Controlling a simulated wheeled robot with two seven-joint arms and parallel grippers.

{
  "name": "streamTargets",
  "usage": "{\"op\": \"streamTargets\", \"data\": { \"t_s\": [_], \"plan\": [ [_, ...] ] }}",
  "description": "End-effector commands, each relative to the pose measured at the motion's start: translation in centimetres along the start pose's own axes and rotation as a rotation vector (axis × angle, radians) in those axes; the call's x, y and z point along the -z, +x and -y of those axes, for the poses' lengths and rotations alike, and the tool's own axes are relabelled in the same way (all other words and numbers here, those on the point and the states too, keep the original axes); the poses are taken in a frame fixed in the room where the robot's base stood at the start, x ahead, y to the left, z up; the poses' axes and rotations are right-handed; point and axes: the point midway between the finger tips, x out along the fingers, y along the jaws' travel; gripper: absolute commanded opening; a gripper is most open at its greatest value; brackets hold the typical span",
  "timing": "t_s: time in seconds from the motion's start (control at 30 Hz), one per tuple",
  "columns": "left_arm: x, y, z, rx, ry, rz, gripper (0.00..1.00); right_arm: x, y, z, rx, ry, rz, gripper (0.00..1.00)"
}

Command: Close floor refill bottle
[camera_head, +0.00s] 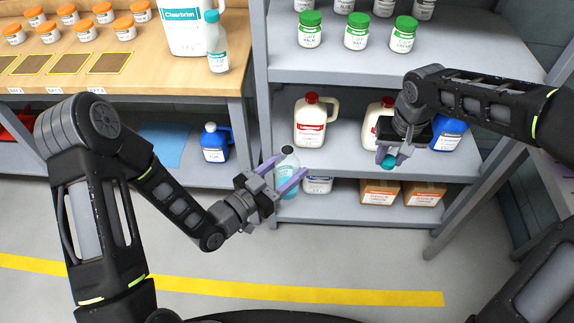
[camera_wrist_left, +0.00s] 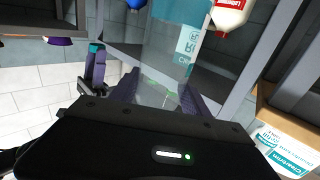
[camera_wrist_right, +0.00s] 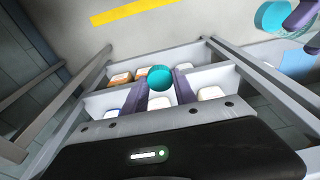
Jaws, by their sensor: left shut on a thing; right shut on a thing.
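The refill bottle (camera_head: 289,178) is a clear bottle with teal liquid, held roughly upright in front of the shelf unit. My left gripper (camera_head: 287,180) is shut on its body. In the left wrist view the clear bottle (camera_wrist_left: 172,55) fills the space between the fingers, with a teal label on it. No cap shows on its top in the head view. My right gripper (camera_head: 391,156) is shut on a small teal cap (camera_head: 388,161), apart from the bottle and to its right. The cap (camera_wrist_right: 160,78) also shows between the fingertips in the right wrist view.
The grey shelf unit (camera_head: 375,72) stands behind both grippers. It holds green-lidded jars (camera_head: 356,32), red-capped jugs (camera_head: 316,121) and cardboard boxes (camera_head: 380,191). The floor in front is clear.

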Motion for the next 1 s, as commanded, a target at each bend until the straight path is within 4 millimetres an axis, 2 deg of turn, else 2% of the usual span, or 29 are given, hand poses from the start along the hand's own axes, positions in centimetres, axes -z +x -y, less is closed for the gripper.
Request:
{"op": "streamTargets", "data": {
  "t_s": [0.17,0.37,0.57,0.7,0.8,0.93,1.0],
  "plan": [
    [0.0,0.0,0.0,0.001,0.000,0.000,0.00,0.1,-0.5,2.1,0.007,-0.043,-0.001,0.00],
    [0.0,0.0,0.0,0.001,0.000,0.000,0.00,1.0,-1.9,7.4,0.023,-0.139,-0.004,0.00],
    [0.0,0.0,0.0,0.001,0.000,0.000,0.00,1.5,-4.9,14.5,0.044,-0.278,-0.005,0.00],
    [0.0,0.0,0.0,0.001,0.000,0.000,0.00,1.0,-7.4,19.4,0.062,-0.398,-0.005,0.00],
    [0.0,0.0,0.0,0.001,0.000,0.000,0.00,0.4,-9.1,22.2,0.074,-0.480,-0.005,0.00],
    [0.0,0.0,0.0,0.001,0.000,0.000,0.00,-0.3,-11.0,24.5,0.088,-0.571,-0.005,0.00],
    [0.0,0.0,0.0,0.001,0.000,0.000,0.00,-0.5,-11.9,24.9,0.094,-0.615,-0.005,0.00]
  ]
}}
